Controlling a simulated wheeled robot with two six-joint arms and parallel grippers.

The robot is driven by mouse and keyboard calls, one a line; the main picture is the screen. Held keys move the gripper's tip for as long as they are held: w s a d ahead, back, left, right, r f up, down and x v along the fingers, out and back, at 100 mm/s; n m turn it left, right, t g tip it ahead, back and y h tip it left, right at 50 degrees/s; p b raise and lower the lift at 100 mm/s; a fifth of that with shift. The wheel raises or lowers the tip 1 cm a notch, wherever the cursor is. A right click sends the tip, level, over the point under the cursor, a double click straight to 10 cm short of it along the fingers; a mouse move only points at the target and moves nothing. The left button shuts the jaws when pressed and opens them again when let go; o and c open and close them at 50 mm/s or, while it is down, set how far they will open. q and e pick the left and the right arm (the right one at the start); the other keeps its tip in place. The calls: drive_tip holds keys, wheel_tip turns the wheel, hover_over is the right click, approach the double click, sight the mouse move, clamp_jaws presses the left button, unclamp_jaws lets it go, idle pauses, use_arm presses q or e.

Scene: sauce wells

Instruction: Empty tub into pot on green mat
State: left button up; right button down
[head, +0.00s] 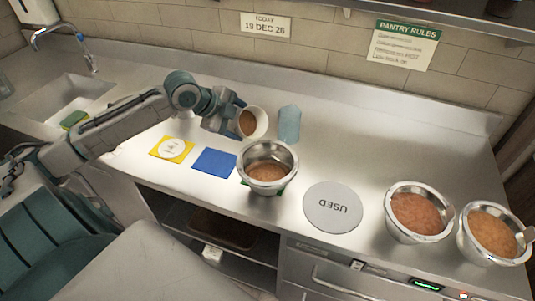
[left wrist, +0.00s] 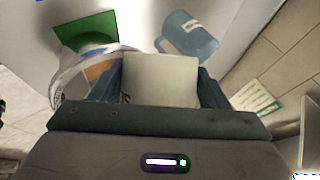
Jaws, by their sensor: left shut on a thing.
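My left gripper (head: 232,112) is shut on a white tub (head: 260,113), held above the counter and tilted to the right, with brown sauce showing in its mouth. The tub also shows between the fingers in the left wrist view (left wrist: 160,82). A steel pot (head: 268,183) with brown-orange sauce stands on the green mat (head: 287,182), just in front of and a little right of the tub. Only a corner of the mat shows in the head view; more of it shows in the left wrist view (left wrist: 88,32). My right gripper is not clearly in view.
A translucent blue container (head: 289,124) stands right behind the tub. A yellow mat (head: 172,149) with a white disc and a bare blue mat (head: 214,162) lie left. A grey USED disc (head: 333,207) lies right, beside two sauce-filled pots (head: 419,232) (head: 470,250). A sink (head: 65,100) is far left.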

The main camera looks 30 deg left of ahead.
sight(239, 115)
use_arm(q)
drive_tip(key=shift+r+y+b, duration=0.15)
drive_tip(key=shift+y+b, duration=0.2)
drive_tip(key=shift+y, duration=0.05)
drive_tip(key=shift+r, duration=0.1)
drive_tip(key=shift+m, duration=0.3)
drive_tip(key=shift+d+r+y+b, duration=0.2)
drive_tip(key=shift+r+y+b, duration=0.15)
drive_tip(key=shift+b, duration=0.35)
drive_tip(key=shift+r+y, duration=0.2)
drive_tip(key=shift+y, duration=0.05)
drive_tip(key=shift+d+r+m+t+y+p, duration=0.2)
drive_tip(key=shift+r+m+t+y+p, duration=0.1)
drive_tip(key=shift+r+m+t+y, duration=0.15)
drive_tip(key=shift+s+d+r+y, duration=0.2)
drive_tip(key=shift+s+d+y, duration=0.1)
drive_tip(key=shift+d+y, duration=0.2)
drive_tip(key=shift+d+r+m+t+p, duration=0.2)
drive_tip(key=shift+d+m+t+p, duration=0.1)
drive_tip(key=shift+d, duration=0.15)
drive_tip(key=shift+s+r+y, duration=0.1)
drive_tip(key=shift+y, duration=0.25)
